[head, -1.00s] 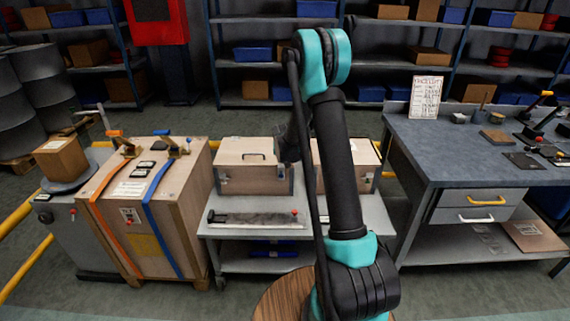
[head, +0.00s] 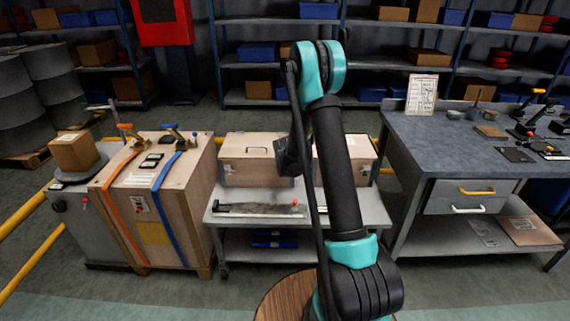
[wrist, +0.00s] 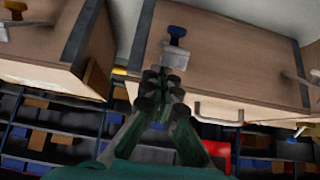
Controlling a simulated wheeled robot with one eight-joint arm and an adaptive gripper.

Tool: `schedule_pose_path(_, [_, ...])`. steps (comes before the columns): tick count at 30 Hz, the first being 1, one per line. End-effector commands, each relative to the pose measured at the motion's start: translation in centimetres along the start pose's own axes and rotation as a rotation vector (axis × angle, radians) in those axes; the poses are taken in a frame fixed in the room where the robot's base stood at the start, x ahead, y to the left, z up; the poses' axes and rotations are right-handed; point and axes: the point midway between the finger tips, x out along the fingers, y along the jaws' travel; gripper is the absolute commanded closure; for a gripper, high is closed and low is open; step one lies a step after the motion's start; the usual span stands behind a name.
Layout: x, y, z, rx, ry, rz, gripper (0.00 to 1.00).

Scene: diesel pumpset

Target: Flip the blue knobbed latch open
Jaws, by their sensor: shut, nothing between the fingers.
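The blue knobbed latch (wrist: 176,34) shows in the wrist view, where the scene appears upside down. Its blue knob stands by a small metal plate near one end of a wooden case (wrist: 235,60). My gripper (wrist: 158,76) is shut and empty, with its fingertips close to the latch plate in the picture; I cannot tell if they touch. In the head view that case (head: 250,172) is the left one on the grey cart (head: 345,212). My arm covers its right end, so the latch is hidden there.
A second wooden case (wrist: 40,50) with a yellow-knobbed latch (wrist: 14,8) stands beside it, across a narrow gap. A metal bar (head: 258,210) lies on the cart's front. A strapped crate (head: 150,205) stands left, a workbench (head: 455,150) right.

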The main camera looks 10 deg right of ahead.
Motion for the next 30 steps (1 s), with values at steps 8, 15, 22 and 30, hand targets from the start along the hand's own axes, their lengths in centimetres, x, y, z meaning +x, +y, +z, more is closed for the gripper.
schedule_pose_path(8, [-0.1,-0.1,1.1,0.002,-0.022,-0.001,1.00])
schedule_pose_path(15, [-0.2,-0.1,1.1,0.002,-0.022,-0.002,1.00])
schedule_pose_path(22, [-0.6,0.0,-0.2,0.002,-0.016,-0.003,1.00])
schedule_pose_path(30, [-3.4,0.3,-2.0,0.000,0.000,-0.005,1.00])
